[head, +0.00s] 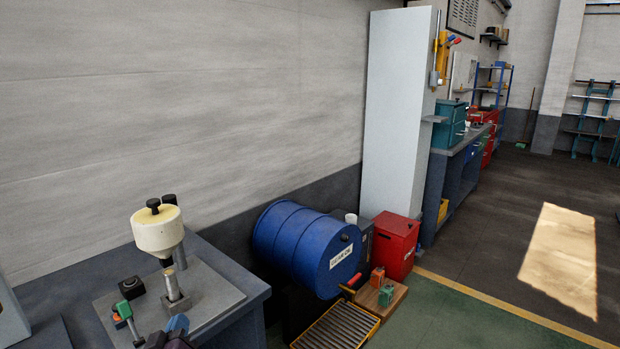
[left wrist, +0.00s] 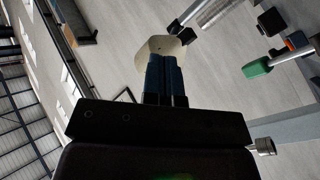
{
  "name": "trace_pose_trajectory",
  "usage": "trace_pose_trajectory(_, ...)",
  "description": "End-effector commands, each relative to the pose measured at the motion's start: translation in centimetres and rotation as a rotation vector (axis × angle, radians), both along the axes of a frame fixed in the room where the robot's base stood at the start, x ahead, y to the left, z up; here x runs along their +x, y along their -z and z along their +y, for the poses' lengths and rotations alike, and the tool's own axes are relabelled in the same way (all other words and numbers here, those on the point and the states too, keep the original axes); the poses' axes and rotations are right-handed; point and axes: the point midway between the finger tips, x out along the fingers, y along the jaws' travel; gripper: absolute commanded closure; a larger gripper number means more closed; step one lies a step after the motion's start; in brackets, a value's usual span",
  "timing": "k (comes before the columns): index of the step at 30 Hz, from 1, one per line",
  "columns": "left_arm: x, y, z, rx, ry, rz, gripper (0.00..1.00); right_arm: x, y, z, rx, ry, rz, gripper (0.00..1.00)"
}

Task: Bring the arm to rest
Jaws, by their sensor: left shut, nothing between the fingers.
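My left gripper (head: 177,323) shows at the bottom edge of the head view, over the grey bench at the left. In the left wrist view its two blue fingers (left wrist: 165,78) lie side by side, shut with nothing between them. A cream round machine head (head: 157,231) with black knobs stands on a post beyond the gripper. It also shows past the fingertips in the left wrist view (left wrist: 161,46), apparently apart from them. A green-ended lever (head: 123,309) stands just left of the gripper. My right gripper is not in view.
The grey bench (head: 255,290) ends at the right with a corner. Beyond it are a blue drum (head: 305,248) lying on its side, a slatted roller tray (head: 336,327) and a red cabinet (head: 395,246). Open floor (head: 480,285) lies to the right.

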Motion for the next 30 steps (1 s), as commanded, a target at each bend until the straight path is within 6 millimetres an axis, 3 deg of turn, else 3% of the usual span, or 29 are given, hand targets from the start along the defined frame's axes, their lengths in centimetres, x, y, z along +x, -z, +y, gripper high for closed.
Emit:
trace_pose_trajectory(3,-4.6,3.6,-0.7,0.22,0.053,0.161,1.0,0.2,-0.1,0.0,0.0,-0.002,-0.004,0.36)
trace_pose_trajectory(9,-12.6,8.6,-1.1,0.47,0.112,0.373,1.0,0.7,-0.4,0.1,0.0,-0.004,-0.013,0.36)
trace_pose_trajectory(18,-23.6,14.4,-1.1,0.568,0.18,0.561,1.0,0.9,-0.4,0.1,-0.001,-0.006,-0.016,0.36)
trace_pose_trajectory(24,-26.6,16.1,-0.5,0.563,0.183,0.623,1.0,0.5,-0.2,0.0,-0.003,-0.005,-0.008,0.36)
trace_pose_trajectory(30,-26.8,16.3,-0.4,0.562,0.183,0.626,1.0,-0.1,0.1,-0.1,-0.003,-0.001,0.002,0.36)
